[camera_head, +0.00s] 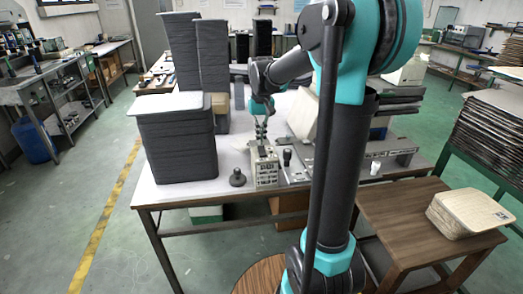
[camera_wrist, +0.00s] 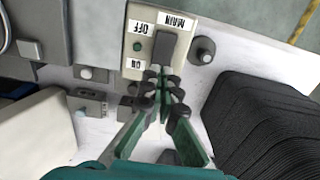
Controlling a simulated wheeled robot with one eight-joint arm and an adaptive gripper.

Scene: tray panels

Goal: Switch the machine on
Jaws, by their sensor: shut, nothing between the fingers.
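In the wrist view, a beige switch box (camera_wrist: 130,73) appears upside down, with labels MAIN, OFF and ON, a small green round lamp or button (camera_wrist: 137,46) and a dark switch handle (camera_wrist: 166,48). I cannot tell which position the handle is in. My gripper (camera_wrist: 165,82) is shut and empty, its tips over the ON-side edge of the box, close to the handle. Contact cannot be told. In the head view, the box (camera_head: 264,172) stands at the table's front edge, with my gripper (camera_head: 261,138) just above it.
A black round knob (camera_head: 237,178) stands beside the box. Stacks of dark panels (camera_head: 178,145) rise to the left on the white table (camera_head: 160,192). Other small control parts (camera_wrist: 88,103) and grey machine parts (camera_head: 390,148) lie on the box's other side. My arm hides part of the table.

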